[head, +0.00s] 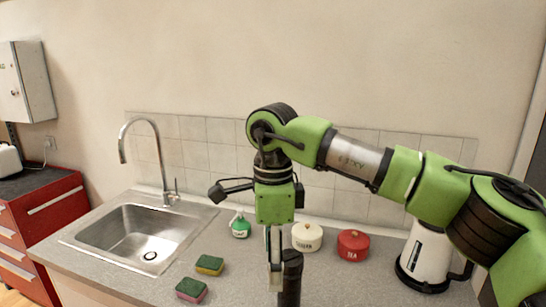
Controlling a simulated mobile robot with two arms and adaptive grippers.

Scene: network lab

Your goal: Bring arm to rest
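My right arm (357,157) reaches in from the right and bends down at the wrist above the counter. My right gripper (281,280) points downward in front of the counter. A pale grey part and a black part show close together at its lower end. The frame does not show clearly whether its fingers are open or shut, or whether anything is between them. My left gripper and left arm are not in view.
The counter (130,280) holds a sink (137,232) with a tall faucet (158,150), two sponges (209,265) (191,290), a green-and-white container (240,226), a cream canister (307,237), a red canister (353,245) and a white kettle (424,262). A red cabinet (45,222) stands left.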

